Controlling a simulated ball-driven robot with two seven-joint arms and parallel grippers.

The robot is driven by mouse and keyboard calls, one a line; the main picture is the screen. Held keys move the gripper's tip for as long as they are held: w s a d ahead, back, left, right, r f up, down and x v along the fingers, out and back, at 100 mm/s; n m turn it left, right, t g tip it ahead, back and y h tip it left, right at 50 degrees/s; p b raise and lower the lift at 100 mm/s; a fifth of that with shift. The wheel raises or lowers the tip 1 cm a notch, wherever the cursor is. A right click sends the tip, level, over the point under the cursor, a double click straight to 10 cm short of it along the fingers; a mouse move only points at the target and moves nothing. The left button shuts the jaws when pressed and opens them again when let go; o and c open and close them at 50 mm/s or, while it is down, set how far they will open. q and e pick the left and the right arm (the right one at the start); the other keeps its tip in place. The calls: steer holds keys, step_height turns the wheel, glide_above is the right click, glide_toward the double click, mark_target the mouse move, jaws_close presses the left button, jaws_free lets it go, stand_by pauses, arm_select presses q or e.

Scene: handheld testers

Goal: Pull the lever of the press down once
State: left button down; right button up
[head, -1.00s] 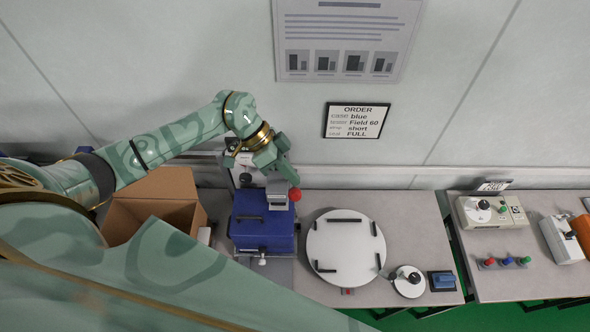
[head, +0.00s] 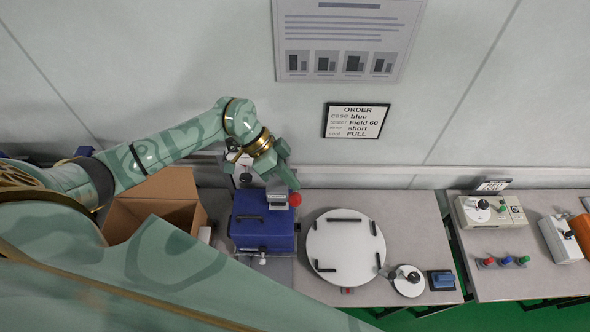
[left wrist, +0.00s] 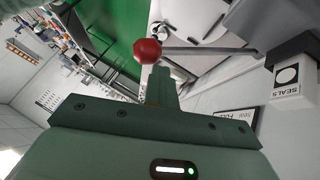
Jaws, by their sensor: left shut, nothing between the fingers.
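The press has a blue block (head: 262,233) at its base and a grey head (head: 277,196) above it. Its lever ends in a red ball knob (head: 295,199) on the right side of the head. In the left wrist view the red knob (left wrist: 147,51) sits on a thin grey rod (left wrist: 208,50). My left gripper (head: 293,186) is over the press, its fingertips right at the knob. In the left wrist view its shut, empty fingers (left wrist: 160,88) point at the knob; I cannot tell for certain whether they touch it. My right gripper is out of view.
An open cardboard box (head: 155,205) stands left of the press. A round white plate (head: 330,250) with black bars lies to its right, beside a small dial unit (head: 408,281) and a blue block (head: 441,281). An order sign (head: 356,120) hangs on the wall.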

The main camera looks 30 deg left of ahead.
arm_select(q)
steer(key=s+d+f+p, duration=0.2)
steer(key=s+f, duration=0.2)
steer(key=s, duration=0.1)
steer(key=shift+d, duration=0.2)
stand_by(5.0)
steer(key=shift+w+r, duration=0.1)
steer(key=shift+w, duration=0.05)
stand_by(0.3)
steer(key=w+a+r+p, duration=0.3)
steer(key=w+a+r, duration=0.1)
steer(key=w+r, duration=0.3)
steer(key=shift+w+a+r, duration=0.15)
steer(key=shift+w+r, duration=0.15)
steer(key=shift+w, duration=0.6)
stand_by(0.7)
